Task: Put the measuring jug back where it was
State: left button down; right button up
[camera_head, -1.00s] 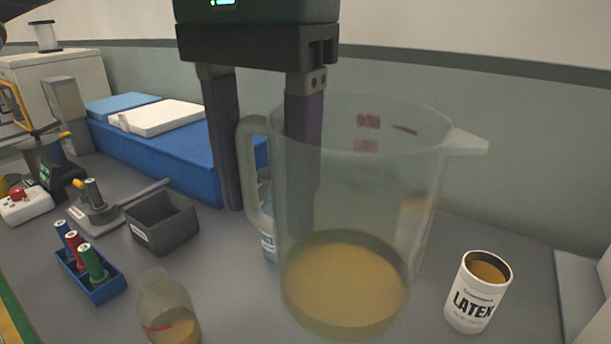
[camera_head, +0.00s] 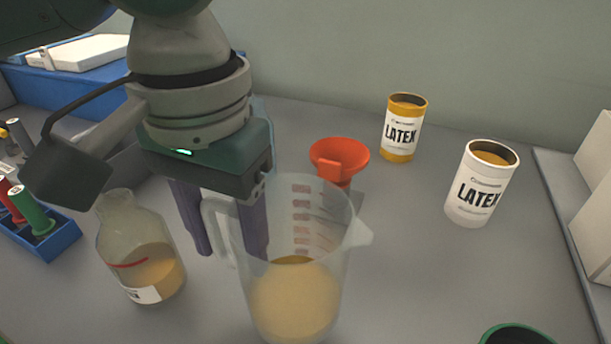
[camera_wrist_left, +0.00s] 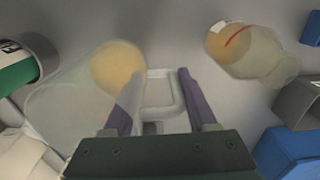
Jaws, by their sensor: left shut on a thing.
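The clear measuring jug (camera_head: 295,285), with tan liquid in its lower part and red markings, is upright at the front middle of the head view. My left gripper (camera_head: 226,255) comes down from above and is shut on the jug's handle (camera_head: 215,228), one purple finger on each side. The left wrist view shows the handle (camera_wrist_left: 178,95) between the fingers (camera_wrist_left: 165,98) and the jug's body (camera_wrist_left: 75,100) to the left. The jug's base is cut off in the head view, so I cannot tell whether it touches the bench. My right gripper is not in view.
A bottle (camera_head: 148,262) with tan liquid stands left of the jug. An orange funnel (camera_head: 338,158) is behind it. A yellow latex can (camera_head: 402,130) and a white latex can (camera_head: 478,190) stand right. A green-rimmed container (camera_head: 515,335) is at front right.

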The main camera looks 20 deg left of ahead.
aim_at(219, 205)
pick_arm(q)
notch_tip(219, 205, down, 4)
jog(key=shift+f+b, duration=0.15)
jog(key=shift+b, duration=0.4)
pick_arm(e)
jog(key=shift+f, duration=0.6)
pick_arm(q)
jog(key=shift+f, duration=0.4)
jog(key=shift+f, duration=0.15)
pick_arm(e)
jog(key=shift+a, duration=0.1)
pick_arm(q)
jog(key=shift+c, duration=1)
grip_release()
notch_tip(219, 205, up, 12)
jog(key=p, duration=0.2)
jog(key=shift+d+r+p, duration=0.1)
jog(key=shift+r+p, duration=0.1)
jog(key=shift+p, duration=0.2)
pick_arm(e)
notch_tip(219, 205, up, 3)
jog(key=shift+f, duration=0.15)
